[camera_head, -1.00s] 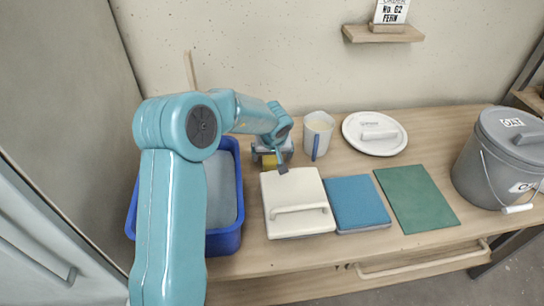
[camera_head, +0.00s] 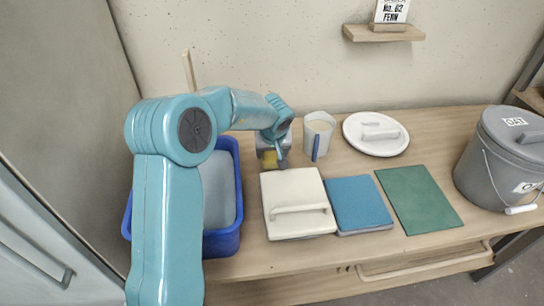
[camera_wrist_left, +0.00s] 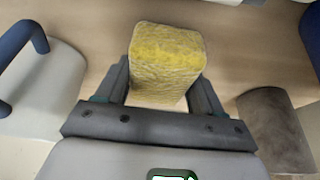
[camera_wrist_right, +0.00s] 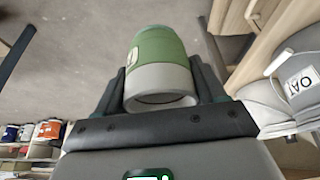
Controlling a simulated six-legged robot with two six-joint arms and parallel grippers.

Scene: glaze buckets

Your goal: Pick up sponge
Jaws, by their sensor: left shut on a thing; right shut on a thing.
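The yellow sponge (camera_wrist_left: 166,58) is between the two dark fingers of my left gripper (camera_wrist_left: 165,88), which is shut on it. My right gripper (camera_wrist_right: 163,88) is shut on a green and grey cylindrical container (camera_wrist_right: 160,65), seen only in the right wrist view.
A blue tub (camera_head: 229,239) stands left, partly behind my left arm. A white jug (camera_head: 319,126), cream lid (camera_head: 290,190), blue slab (camera_head: 357,203), green mat (camera_head: 419,199) and round white lid (camera_head: 375,145) share the table (camera_head: 440,135). A grey bucket (camera_head: 490,170) stands right.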

